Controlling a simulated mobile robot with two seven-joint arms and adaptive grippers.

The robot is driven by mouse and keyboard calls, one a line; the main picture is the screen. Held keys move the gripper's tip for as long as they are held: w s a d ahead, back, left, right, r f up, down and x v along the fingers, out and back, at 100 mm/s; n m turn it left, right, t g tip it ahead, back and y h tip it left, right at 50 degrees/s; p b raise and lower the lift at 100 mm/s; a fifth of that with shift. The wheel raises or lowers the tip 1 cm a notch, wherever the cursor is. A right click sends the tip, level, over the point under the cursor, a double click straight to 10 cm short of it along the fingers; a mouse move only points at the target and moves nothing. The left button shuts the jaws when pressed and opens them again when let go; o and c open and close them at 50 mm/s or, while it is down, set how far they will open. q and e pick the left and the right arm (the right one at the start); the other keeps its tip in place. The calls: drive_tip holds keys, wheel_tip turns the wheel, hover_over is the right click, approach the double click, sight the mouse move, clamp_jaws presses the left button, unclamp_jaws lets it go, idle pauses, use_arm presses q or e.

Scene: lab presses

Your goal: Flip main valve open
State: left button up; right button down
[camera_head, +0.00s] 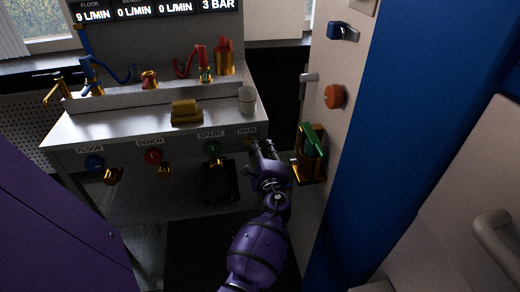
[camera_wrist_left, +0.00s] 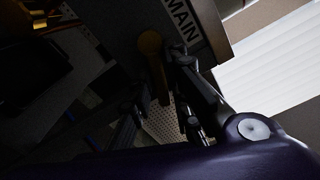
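The main valve's brass lever (camera_wrist_left: 154,70) hangs below the MAIN label (camera_wrist_left: 181,18) in the left wrist view. In the head view the MAIN label (camera_head: 246,132) is at the bench front's right end, and the valve beneath it is mostly hidden by my gripper. My left gripper (camera_head: 262,146) is at that bench corner. In the wrist view its fingers (camera_wrist_left: 158,98) are apart, one on each side of the lever. I cannot tell whether either touches it. My right gripper is not in view.
Blue FLOOR (camera_head: 95,162), red BENCH (camera_head: 153,156) and green SPARE (camera_head: 212,148) valves line the bench front to the left. A wall panel with a green handle (camera_head: 314,140) is close on the right.

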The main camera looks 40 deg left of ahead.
use_arm(q)
drive_tip(key=shift+f, duration=0.1)
clamp_jaws()
drive_tip(key=shift+s, duration=0.1)
drive_tip(key=shift+f, duration=0.15)
drive_tip(key=n+b, duration=0.1)
drive_tip(key=n, duration=0.1)
drive_tip(key=r+n+b, duration=0.1)
drive_tip(key=n+b, duration=0.1)
drive_tip(key=shift+n, duration=0.3)
drive_tip(key=o, duration=0.5)
unclamp_jaws()
drive_tip(key=shift+d, duration=0.1)
drive_tip(key=shift+o, duration=0.5)
drive_tip(key=shift+r, duration=0.2)
